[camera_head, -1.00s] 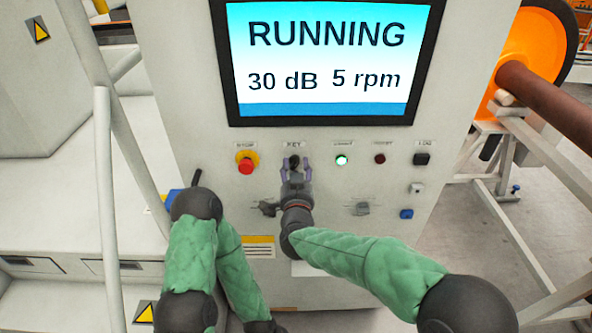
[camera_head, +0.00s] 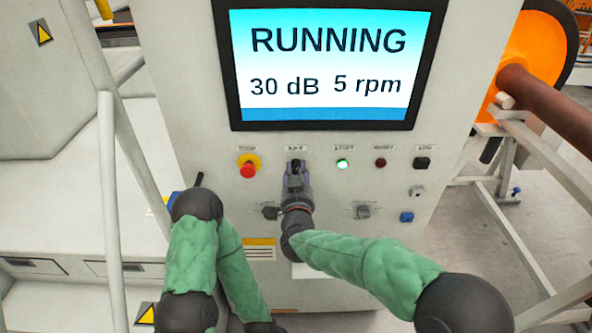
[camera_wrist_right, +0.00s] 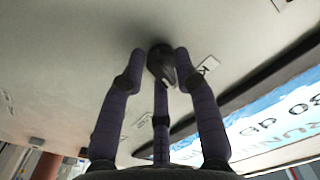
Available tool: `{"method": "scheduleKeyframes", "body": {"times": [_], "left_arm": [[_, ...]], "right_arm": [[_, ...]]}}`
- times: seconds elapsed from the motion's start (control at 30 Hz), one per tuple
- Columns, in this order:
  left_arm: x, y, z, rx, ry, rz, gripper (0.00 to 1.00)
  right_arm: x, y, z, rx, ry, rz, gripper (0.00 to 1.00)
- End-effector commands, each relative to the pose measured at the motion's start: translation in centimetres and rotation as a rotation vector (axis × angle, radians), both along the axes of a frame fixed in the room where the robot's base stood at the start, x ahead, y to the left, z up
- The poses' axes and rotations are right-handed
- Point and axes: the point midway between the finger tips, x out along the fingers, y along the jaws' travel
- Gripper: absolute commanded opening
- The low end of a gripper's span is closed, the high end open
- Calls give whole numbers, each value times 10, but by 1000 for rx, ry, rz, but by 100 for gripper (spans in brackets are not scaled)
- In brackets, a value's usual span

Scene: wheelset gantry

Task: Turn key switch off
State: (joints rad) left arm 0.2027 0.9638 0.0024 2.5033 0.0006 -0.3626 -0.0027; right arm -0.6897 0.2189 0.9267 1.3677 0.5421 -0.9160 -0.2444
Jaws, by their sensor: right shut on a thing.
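The black key switch (camera_head: 296,163) is on the cabinet panel under the KEY label, between the red stop button and the lit green start button. My right gripper (camera_head: 296,173) is at the switch, with its fingers closed in on it. In the right wrist view the dark switch knob (camera_wrist_right: 161,62) sits between the fingertips of my right gripper (camera_wrist_right: 160,70), against the panel. The fingers partly hide the switch in the head view. The screen (camera_head: 328,65) reads RUNNING, 30 dB, 5 rpm.
The red stop button (camera_head: 247,167) on a yellow collar is left of the key switch. The green start light (camera_head: 342,164), a dark red button (camera_head: 380,163) and a black switch (camera_head: 421,162) are to its right. A pale rail (camera_head: 108,190) stands at left.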

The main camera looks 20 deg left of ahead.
Motion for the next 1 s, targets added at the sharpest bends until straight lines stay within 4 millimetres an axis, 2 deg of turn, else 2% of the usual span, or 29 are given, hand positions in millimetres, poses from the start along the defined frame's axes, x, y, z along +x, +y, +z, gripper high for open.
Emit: {"method": "scheduleKeyframes", "body": {"times": [0.5, 1.0], "left_arm": [[0, 0, 40, 0, 0, 0, 40], [0, 0, 64, 0, 0, 0, 40]], "right_arm": [[1, -4, 1, -446, -118, -8, 0], [2, -5, 3, -803, -222, -10, 0]]}}
